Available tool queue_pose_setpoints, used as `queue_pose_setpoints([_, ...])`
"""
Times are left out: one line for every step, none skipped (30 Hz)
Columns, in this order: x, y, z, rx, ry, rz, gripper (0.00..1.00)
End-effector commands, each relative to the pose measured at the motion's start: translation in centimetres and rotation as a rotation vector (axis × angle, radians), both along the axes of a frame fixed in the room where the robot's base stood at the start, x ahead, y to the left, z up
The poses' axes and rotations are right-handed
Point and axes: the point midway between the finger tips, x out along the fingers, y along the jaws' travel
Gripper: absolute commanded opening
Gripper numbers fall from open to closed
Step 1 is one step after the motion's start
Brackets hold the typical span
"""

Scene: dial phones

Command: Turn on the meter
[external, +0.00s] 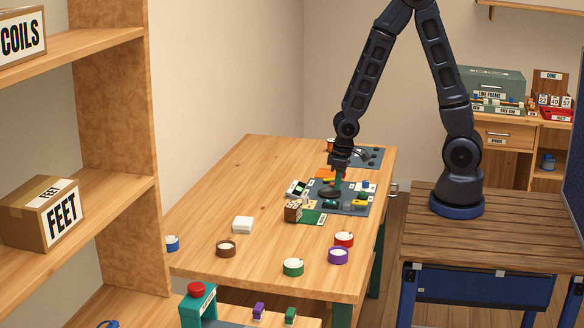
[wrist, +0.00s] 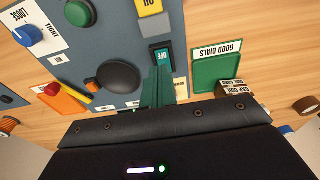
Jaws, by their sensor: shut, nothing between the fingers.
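A small dark-green switch (wrist: 161,56) with white lettering that looks like "OFF" sits at the edge of the grey-blue board (wrist: 115,22) in the wrist view. My gripper (wrist: 160,72) is shut and empty, with its green fingers pointing at the lower edge of this switch. I cannot tell whether they touch it.
On the board are a black dome (wrist: 118,76), a green round button (wrist: 78,13) and a blue knob (wrist: 27,36) labelled LOOSE and TIGHT. A green tray (wrist: 218,72) marked GOOD DIALS lies beside it. Several coloured rings, including a red one (external: 344,239), stand nearer on the table.

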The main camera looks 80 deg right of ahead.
Motion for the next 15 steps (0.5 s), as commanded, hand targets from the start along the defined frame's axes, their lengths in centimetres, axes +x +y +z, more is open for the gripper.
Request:
queue_pose_setpoints([-0.1,0.0,0.7,0.000,-0.003,-0.003,0.00])
queue_pose_setpoints([-0.1,0.0,1.1,0.000,-0.003,-0.002,0.00])
queue_pose_setpoints([-0.2,0.0,1.5,0.000,-0.004,-0.001,0.00])
queue_pose_setpoints([-0.3,0.0,1.9,0.000,-0.004,-0.002,0.00])
queue_pose_setpoints([-0.3,0.0,2.2,0.000,-0.003,-0.003,0.00])
queue_pose_setpoints([-0.4,0.0,2.7,0.000,-0.005,-0.001,0.00])
queue_pose_setpoints([-0.5,0.0,3.1,-0.001,-0.005,-0.001,0.00])
queue_pose_setpoints([-0.6,0.0,3.4,-0.001,-0.004,-0.002,0.00])
queue_pose_setpoints([-0.6,0.0,3.9,0.000,-0.005,-0.003,0.00])
queue_pose_setpoints([-0.7,0.0,4.2,0.000,-0.005,-0.001,0.00])
queue_pose_setpoints([-0.8,0.0,4.6,0.000,-0.004,-0.001,0.00])
queue_pose_setpoints([-0.9,0.0,5.1,-0.001,-0.005,-0.002,0.00])
queue_pose_setpoints([-0.9,0.0,5.4,-0.001,-0.005,-0.001,0.00])
queue_pose_setpoints([-1.0,0.0,5.8,-0.001,-0.004,0.000,0.00])
queue_pose_setpoints([-1.1,0.0,6.2,0.000,-0.005,-0.001,0.00])
